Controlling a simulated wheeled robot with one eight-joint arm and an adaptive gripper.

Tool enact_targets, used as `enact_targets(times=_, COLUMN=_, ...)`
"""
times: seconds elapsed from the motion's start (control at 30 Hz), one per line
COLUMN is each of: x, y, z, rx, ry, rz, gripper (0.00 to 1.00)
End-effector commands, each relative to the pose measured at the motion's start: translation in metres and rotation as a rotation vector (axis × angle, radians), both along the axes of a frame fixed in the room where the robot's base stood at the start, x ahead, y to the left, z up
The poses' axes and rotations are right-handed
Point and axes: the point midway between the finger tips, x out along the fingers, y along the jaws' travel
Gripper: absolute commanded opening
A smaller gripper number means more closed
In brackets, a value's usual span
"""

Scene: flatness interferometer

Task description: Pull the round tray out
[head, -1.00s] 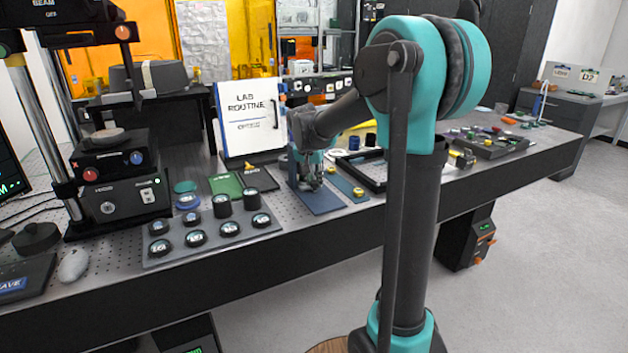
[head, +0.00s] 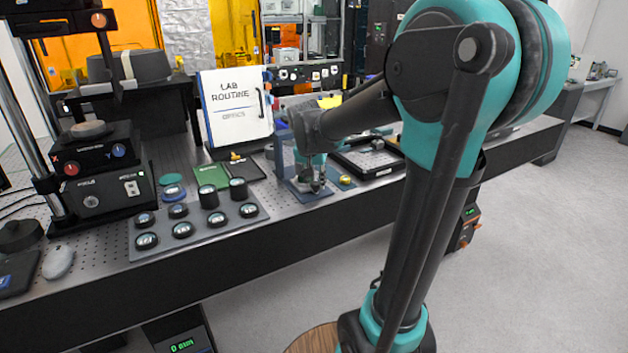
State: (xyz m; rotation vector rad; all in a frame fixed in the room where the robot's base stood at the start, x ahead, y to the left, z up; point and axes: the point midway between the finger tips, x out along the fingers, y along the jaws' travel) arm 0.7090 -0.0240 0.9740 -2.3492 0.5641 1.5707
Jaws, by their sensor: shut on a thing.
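My gripper (head: 312,180) is low over a blue mat (head: 300,197) on the bench, right of the standing notebook. Its fingers are shut on a small dark piece (head: 319,187), too small to identify. A flat round grey disc (head: 90,129) sits on the black instrument at the left, well away from my gripper. It is the only round tray-like part I can make out on the bench, and I cannot tell whether it is the round tray. My arm hides part of the bench at the right.
A grey holder plate (head: 225,231) with several round optics lies front left of my gripper. The "LAB ROUTINE" notebook (head: 235,105) stands behind. A black-framed tray (head: 370,165) lies to the right. A grey mouse (head: 58,263) is at far left.

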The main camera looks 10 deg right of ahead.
Motion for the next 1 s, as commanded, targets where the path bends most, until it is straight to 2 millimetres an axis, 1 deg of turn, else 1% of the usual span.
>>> enact_targets(times=0.03, x=0.001, y=0.000, z=0.000, rx=0.000, ry=-0.001, rz=0.000, gripper=0.00)
enact_targets(times=0.07, x=0.001, y=0.000, z=0.000, rx=0.000, ry=-0.001, rz=0.000, gripper=0.28)
enact_targets(times=0.2, x=0.001, y=0.000, z=0.000, rx=0.000, ry=-0.001, rz=0.000, gripper=0.46)
enact_targets(times=0.47, x=0.000, y=0.000, z=0.000, rx=0.000, ry=-0.001, rz=0.000, gripper=0.46)
enact_targets(times=0.63, x=-0.003, y=0.002, z=0.008, rx=0.000, ry=0.000, rz=0.000, gripper=0.46)
enact_targets(times=0.77, x=-0.010, y=0.005, z=0.026, rx=0.000, ry=0.000, rz=0.000, gripper=0.46)
enact_targets(times=1.0, x=-0.026, y=0.013, z=0.070, rx=0.000, ry=0.000, rz=0.001, gripper=0.46)
